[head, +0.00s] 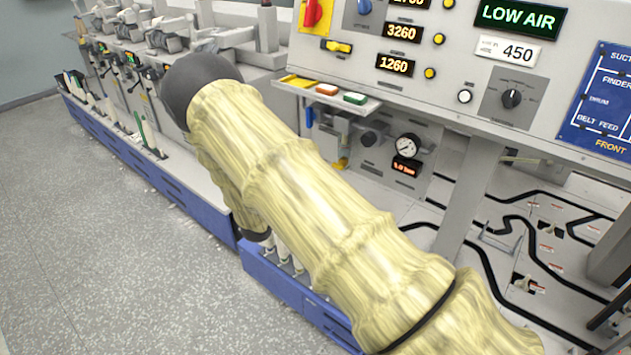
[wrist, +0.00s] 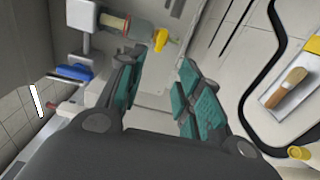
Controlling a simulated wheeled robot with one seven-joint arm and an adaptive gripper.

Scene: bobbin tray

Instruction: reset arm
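My gripper (wrist: 160,92) shows in the wrist view with its two teal-padded fingers apart and nothing between them. The fingers point toward a pale machine panel. In the head view my arm, in a pale yellow sleeve, crosses the middle and hides the gripper. A blue tray (head: 283,290) on the machine's lower front holds white upright pieces, partly hidden behind my arm.
The grey control panel (head: 440,60) with displays and knobs stands at the upper right. A small shelf (head: 325,93) with coloured blocks juts out below it. A wooden-handled brush (wrist: 287,87) lies at right in the wrist view. Speckled floor (head: 100,260) is clear at lower left.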

